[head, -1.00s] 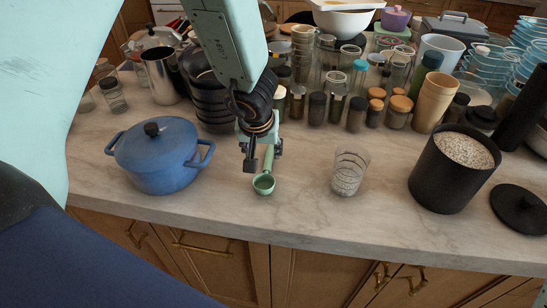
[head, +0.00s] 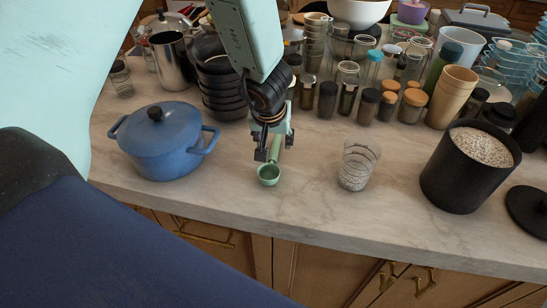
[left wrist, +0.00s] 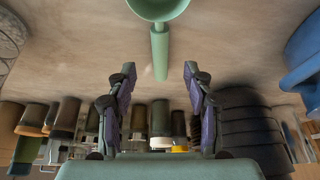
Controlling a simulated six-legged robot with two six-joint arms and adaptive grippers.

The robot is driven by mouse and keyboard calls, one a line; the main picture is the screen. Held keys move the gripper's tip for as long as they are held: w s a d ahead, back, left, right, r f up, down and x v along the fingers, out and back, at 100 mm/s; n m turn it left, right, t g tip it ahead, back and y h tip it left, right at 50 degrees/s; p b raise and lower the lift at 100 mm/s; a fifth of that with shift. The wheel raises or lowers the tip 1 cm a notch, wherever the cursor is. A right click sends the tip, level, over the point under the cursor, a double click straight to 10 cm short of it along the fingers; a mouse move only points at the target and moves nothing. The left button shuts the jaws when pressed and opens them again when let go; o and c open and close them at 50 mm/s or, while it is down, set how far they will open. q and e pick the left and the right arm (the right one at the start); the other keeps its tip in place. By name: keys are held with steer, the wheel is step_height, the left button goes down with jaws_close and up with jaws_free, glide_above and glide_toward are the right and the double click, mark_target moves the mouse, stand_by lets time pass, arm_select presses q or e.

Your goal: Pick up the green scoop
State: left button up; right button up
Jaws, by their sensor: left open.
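The green scoop (head: 269,175) lies on the marble counter near its front edge, with its bowl toward the edge and its handle pointing back. My left gripper (head: 268,157) is over the handle, and it hides part of it in the head view. In the left wrist view the scoop's handle (left wrist: 160,52) points down between the open fingers (left wrist: 158,82), and its bowl is cut off at the top. The fingers are open and apart from the handle on both sides. My right gripper is not in view.
A blue lidded pot (head: 163,141) stands left of the scoop. A patterned glass (head: 356,166) stands to the right, with a black canister of oats (head: 461,180) beyond. Stacked black bowls (head: 222,85) and several jars crowd behind. The counter around the scoop is clear.

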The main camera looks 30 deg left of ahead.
mark_target(275, 147)
arm_select(q)
steer(key=b+x, duration=0.2)
steer(key=x, duration=0.3)
steer(key=shift+w+a+r, duration=0.1)
steer(key=shift+s+r, duration=0.25)
steer(key=shift+s, duration=0.1)
steer(key=shift+c, duration=0.5)
steer(key=shift+w+f, duration=0.2)
steer(key=shift+w, duration=0.15)
steer(key=c, duration=0.5)
steer(key=shift+c, duration=1.3)
steer(key=shift+s+r, duration=0.2)
steer(key=shift+s, duration=0.05)
jaws_close()
steer(key=shift+w, duration=0.1)
